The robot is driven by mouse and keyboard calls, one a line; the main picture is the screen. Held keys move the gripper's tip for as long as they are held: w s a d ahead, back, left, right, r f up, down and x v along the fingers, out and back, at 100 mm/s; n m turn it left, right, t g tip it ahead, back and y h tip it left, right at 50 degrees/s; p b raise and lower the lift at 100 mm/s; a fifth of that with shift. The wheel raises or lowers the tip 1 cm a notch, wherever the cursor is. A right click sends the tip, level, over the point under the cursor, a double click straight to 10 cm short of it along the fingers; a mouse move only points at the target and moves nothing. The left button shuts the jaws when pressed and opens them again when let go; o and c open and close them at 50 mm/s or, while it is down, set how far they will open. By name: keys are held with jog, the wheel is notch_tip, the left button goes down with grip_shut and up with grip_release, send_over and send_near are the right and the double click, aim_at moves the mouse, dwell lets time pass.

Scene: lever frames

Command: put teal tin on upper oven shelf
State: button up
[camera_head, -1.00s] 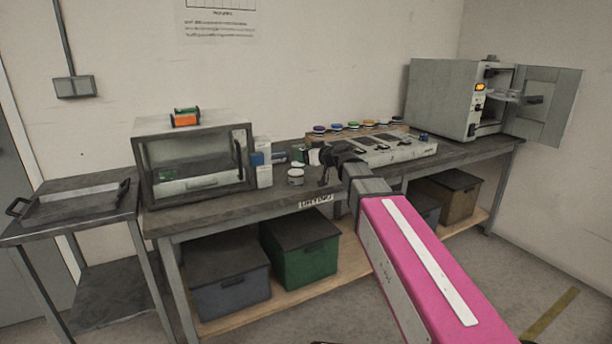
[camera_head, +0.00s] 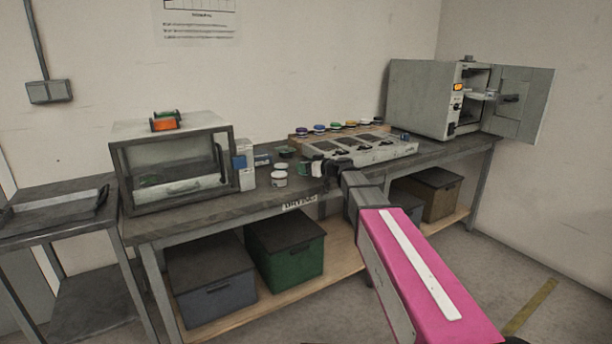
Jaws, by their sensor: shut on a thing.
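My gripper (camera_head: 334,168) is at the end of my pink arm, over the bench just in front of the panel with dark squares. It is shut on a small tin with a white part and a dark green-teal part (camera_head: 305,168), which I take as the teal tin. The tin seems to lie sideways at the gripper's left side; the jaws hide part of it. The oven (camera_head: 424,98) stands at the bench's far right end with its door (camera_head: 524,104) swung open to the right. An oven shelf (camera_head: 484,96) shows partly inside; the lower interior is hard to see.
A glass-fronted cabinet (camera_head: 118,172) stands at the bench's left. A white tin (camera_head: 279,179) stands near my gripper. The panel (camera_head: 398,150) with several coloured-lidded tins behind it lies between gripper and oven. Bins (camera_head: 285,245) stand below the bench (camera_head: 225,210).

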jog(key=shift+f, duration=1.9)
jog(key=shift+f, duration=0.1)
jog(key=o, duration=1)
jog(key=shift+c, duration=0.2)
